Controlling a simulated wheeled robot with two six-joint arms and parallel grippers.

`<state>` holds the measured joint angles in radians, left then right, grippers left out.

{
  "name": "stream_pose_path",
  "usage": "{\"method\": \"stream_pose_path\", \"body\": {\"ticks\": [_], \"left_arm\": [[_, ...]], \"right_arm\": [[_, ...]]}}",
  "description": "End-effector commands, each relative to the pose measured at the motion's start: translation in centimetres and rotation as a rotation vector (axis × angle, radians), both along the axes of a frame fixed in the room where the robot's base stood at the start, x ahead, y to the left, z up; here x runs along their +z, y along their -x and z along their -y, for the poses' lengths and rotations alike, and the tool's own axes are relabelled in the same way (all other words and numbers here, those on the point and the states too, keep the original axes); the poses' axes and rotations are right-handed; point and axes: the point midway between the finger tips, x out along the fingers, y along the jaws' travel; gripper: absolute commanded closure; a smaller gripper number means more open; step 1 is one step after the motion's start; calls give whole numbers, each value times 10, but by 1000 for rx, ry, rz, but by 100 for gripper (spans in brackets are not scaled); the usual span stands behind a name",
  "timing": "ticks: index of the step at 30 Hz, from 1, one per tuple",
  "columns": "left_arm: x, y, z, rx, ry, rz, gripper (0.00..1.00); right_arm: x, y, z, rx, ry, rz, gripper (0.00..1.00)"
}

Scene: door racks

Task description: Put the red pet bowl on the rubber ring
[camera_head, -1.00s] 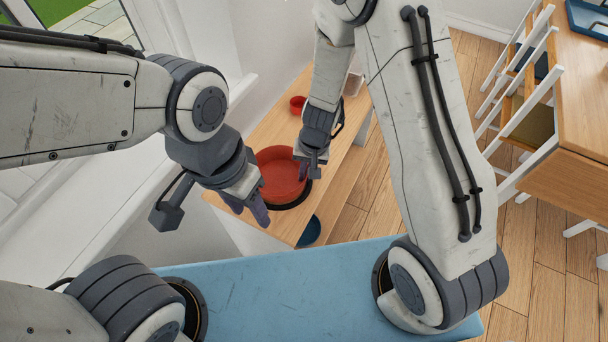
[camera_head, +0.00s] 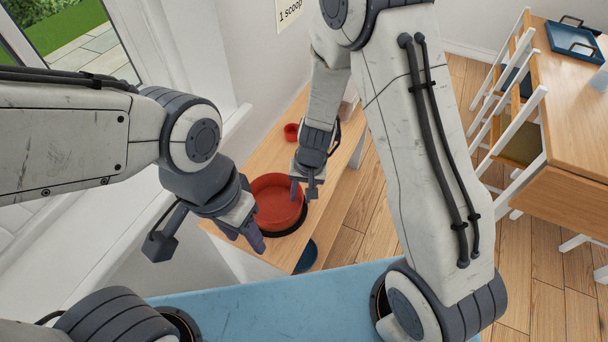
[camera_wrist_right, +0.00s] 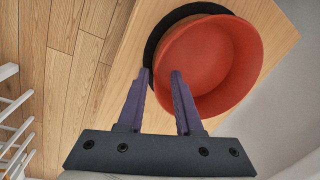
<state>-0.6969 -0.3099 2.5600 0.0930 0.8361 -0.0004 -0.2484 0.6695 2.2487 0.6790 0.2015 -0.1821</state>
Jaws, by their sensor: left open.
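The red pet bowl (camera_head: 278,207) stands upright on the wooden bench, over the black rubber ring (camera_head: 291,231). The ring shows as a dark crescent past one side of the bowl; the rest is hidden under it. In the right wrist view the bowl (camera_wrist_right: 215,65) shows the ring (camera_wrist_right: 157,32) along its upper left. My right gripper (camera_head: 303,192) is open at the bowl's right rim. Its fingers (camera_wrist_right: 160,75) are apart, one over the bowl and one outside; contact is unclear. My left gripper (camera_head: 246,230) is at the bowl's lower left, its fingertips partly hidden.
A small red bowl (camera_head: 291,132) stands further back on the bench (camera_head: 262,151). A dark blue round object (camera_head: 307,256) is lower, by the bench's near end. A wall and window are on the left. A table with a blue tray (camera_head: 574,37) and white chairs are on the right.

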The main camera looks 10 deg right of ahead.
Motion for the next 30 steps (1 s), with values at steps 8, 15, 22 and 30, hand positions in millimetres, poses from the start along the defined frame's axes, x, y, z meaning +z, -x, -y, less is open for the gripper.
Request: {"method": "stream_pose_path", "body": {"ticks": [8, 15, 22, 30], "left_arm": [[29, 0, 0, 1, 0, 0, 50], [32, 0, 0, 1, 0, 0, 50], [32, 0, 0, 1, 0, 0, 50], [32, 0, 0, 1, 0, 0, 50]], "right_arm": [[65, 1, 9, -1, -1, 5, 66], [90, 3, 12, 1, 0, 2, 66], [143, 40, -20, 217, -11, 24, 66], [220, 145, -37, 676, 22, 54, 66]]}}
